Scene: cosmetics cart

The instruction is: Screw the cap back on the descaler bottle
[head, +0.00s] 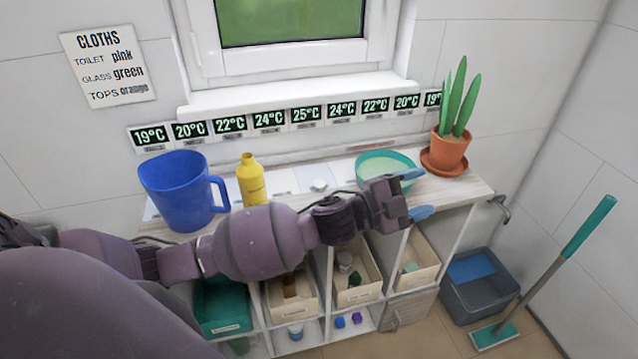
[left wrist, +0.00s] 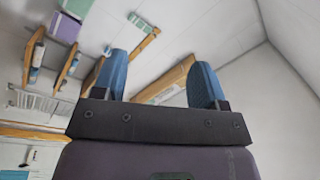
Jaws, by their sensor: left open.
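A small white round piece (head: 319,185), possibly the cap, lies on a pale mat to the right of the bottle. My left gripper (head: 416,194) is open and empty, with blue fingertips, over the right part of the cart near the green bowl. It also shows in the left wrist view (left wrist: 160,78) with nothing between its fingers. My right gripper is not in view.
A blue jug (head: 184,192) stands left of the bottle. A green bowl (head: 388,165) and a potted plant (head: 450,148) stand at the right. My left arm crosses in front of the cart and hides part of its front edge. Bins fill the shelves below.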

